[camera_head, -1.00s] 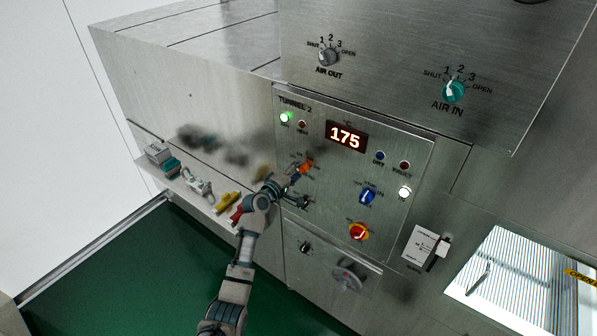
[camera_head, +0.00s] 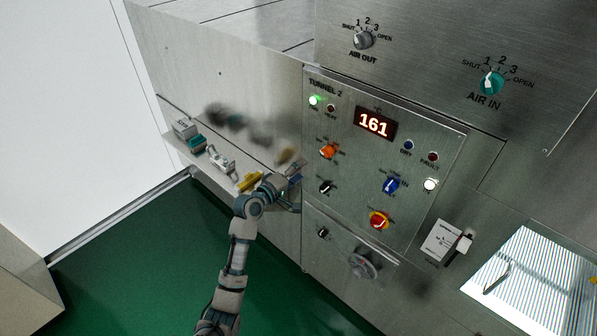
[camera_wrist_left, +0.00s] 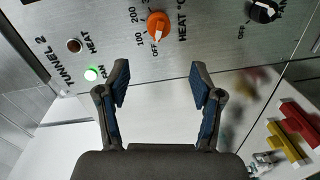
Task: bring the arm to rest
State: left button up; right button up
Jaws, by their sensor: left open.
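My left arm comes in from the lower left in the head view, and its gripper (camera_head: 296,185) is just left of the control panel (camera_head: 420,215). In the left wrist view the gripper (camera_wrist_left: 160,85) is open, with nothing between its two fingers. The orange heat knob (camera_wrist_left: 158,25) is beyond the fingertips and apart from them; it also shows in the head view (camera_head: 328,151). The black knob (camera_wrist_left: 264,11) is at the upper right of the wrist view. My right gripper is not in view.
A ledge along the machine's left side holds a yellow item (camera_head: 249,181), a white fitting (camera_head: 221,160) and a grey box (camera_head: 185,129). The display (camera_head: 374,123) reads 161. A handwheel (camera_head: 364,264) sits below the panel. The green floor (camera_head: 130,250) is clear.

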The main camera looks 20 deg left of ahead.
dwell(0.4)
pick_arm(q)
jog(key=s+f+m+g+y+b, duration=0.2)
jog(key=s+f+g, duration=0.15)
jog(key=f, duration=1.75)
jog(key=s+f+m+g+y+b, duration=0.1)
jog(key=s+f+g+y+b, duration=0.2)
jog(key=f, duration=1.7)
jog(key=s+f+m+g, duration=0.2)
jog(key=s+f, duration=0.7)
jog(key=f, duration=0.3)
jog(key=s+d+f+m+g+b, duration=0.2)
jog(key=s+f+m+g+b, duration=0.15)
jog(key=s+f, duration=1.65)
jog(key=s+f+m+g, duration=0.1)
jog(key=s+f+m, duration=0.2)
jog(key=s, duration=0.9)
jog(key=s+f+m+g+b, duration=0.1)
jog(key=s+f+m+g, duration=0.1)
jog(key=s, duration=1.1)
jog(key=shift+s+d+f+m+y, duration=0.15)
jog(key=shift+s+f+m+y, duration=0.2)
jog(key=shift+f+m, duration=0.25)
